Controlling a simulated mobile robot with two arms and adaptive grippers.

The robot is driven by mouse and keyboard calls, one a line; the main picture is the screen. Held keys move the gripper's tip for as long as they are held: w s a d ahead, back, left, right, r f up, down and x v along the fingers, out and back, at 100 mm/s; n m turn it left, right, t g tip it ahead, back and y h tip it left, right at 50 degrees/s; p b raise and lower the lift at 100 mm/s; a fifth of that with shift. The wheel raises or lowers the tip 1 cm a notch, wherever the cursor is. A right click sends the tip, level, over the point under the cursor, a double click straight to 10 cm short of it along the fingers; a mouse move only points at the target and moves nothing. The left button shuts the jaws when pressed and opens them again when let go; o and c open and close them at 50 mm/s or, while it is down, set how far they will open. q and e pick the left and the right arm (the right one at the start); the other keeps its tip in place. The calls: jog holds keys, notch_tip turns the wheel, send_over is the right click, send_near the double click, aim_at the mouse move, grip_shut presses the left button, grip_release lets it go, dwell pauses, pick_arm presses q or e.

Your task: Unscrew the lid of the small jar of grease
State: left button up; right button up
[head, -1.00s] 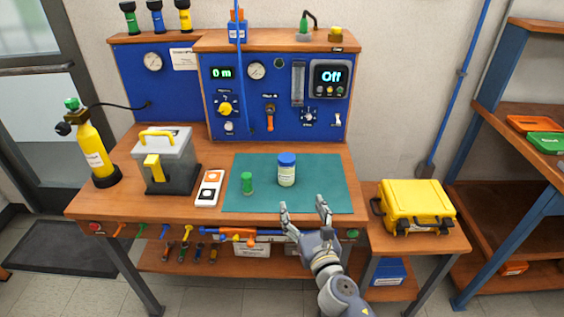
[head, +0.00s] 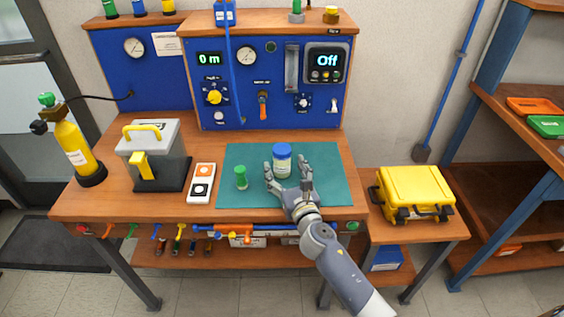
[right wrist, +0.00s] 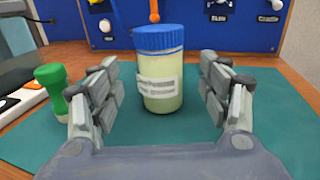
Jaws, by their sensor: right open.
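A jar with a blue lid (head: 282,151), a pale greenish body and a white label stands upright on the green mat (head: 333,182). It also shows in the right wrist view (right wrist: 161,75), lid on. A smaller green-capped container (head: 241,177) stands to its left on the mat, also at the left in the right wrist view (right wrist: 57,92). My right gripper (head: 287,170) is open, low over the mat at the jar's near side. In the right wrist view its fingers flank the jar with gaps on both sides. My left gripper is not in view.
A white device with orange and black faces (head: 201,184) lies left of the mat. A grey box with yellow handles (head: 155,155) and a yellow cylinder (head: 73,148) stand further left. The blue panel (head: 270,90) rises behind. The mat's right side is clear.

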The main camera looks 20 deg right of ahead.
aim_at(285, 166)
jog(key=w, duration=0.4)
jog(key=shift+r, duration=0.1)
jog(key=shift+c, duration=0.5)
jog(key=c, duration=1.3)
jog(key=shift+r, duration=0.15)
